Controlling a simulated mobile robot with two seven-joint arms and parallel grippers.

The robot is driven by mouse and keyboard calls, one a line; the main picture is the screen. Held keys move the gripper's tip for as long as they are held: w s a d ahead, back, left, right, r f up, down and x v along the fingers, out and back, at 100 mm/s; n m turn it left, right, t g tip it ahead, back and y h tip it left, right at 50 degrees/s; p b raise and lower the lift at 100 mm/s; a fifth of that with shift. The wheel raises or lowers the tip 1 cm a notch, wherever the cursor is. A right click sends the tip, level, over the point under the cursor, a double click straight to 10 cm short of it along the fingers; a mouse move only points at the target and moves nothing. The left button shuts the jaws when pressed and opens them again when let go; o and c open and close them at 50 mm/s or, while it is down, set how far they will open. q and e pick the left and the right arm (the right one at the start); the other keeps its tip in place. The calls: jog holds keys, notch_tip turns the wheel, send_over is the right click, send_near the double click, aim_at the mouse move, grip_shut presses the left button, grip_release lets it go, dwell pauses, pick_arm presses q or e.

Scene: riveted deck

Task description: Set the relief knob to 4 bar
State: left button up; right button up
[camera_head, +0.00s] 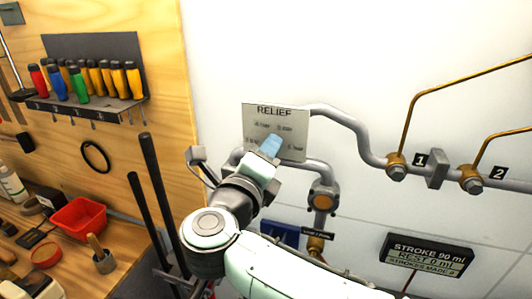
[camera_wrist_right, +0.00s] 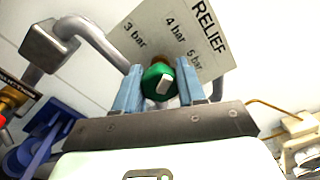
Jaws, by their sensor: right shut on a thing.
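The relief plate (camera_head: 290,118) is a pale panel on the white wall, with the heading RELIEF and several bar labels. It also shows tilted in the right wrist view (camera_wrist_right: 151,22), where 3 bar and 4 bar are readable. The relief knob (camera_wrist_right: 156,76) is green with a white mark on its face; which label the mark points to I cannot tell. My right gripper (camera_head: 270,145) is in front of the plate and hides the knob in the head view. Its blue fingers are shut on the knob, one on each side (camera_wrist_right: 160,88). My left gripper is out of view.
Grey pipes (camera_head: 350,128) run beside and below the plate, with an orange-faced fitting (camera_head: 322,201) below right. A stroke display (camera_head: 427,256) is on the wall at lower right. A wooden bench with a red bin (camera_head: 78,218) and a screwdriver rack (camera_head: 85,103) stand left.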

dwell(0.3)
jog(key=o, duration=1.1)
jog(key=shift+c, duration=0.2)
jog(key=shift+s, duration=0.1)
jog(key=shift+s+a, duration=0.15)
jog(key=shift+s, duration=0.1)
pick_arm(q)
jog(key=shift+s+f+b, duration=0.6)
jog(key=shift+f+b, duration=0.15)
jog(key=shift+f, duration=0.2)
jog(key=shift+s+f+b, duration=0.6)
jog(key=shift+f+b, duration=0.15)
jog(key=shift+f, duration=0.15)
pick_arm(e)
jog(key=v, duration=1.2)
jog(key=shift+s, duration=0.35)
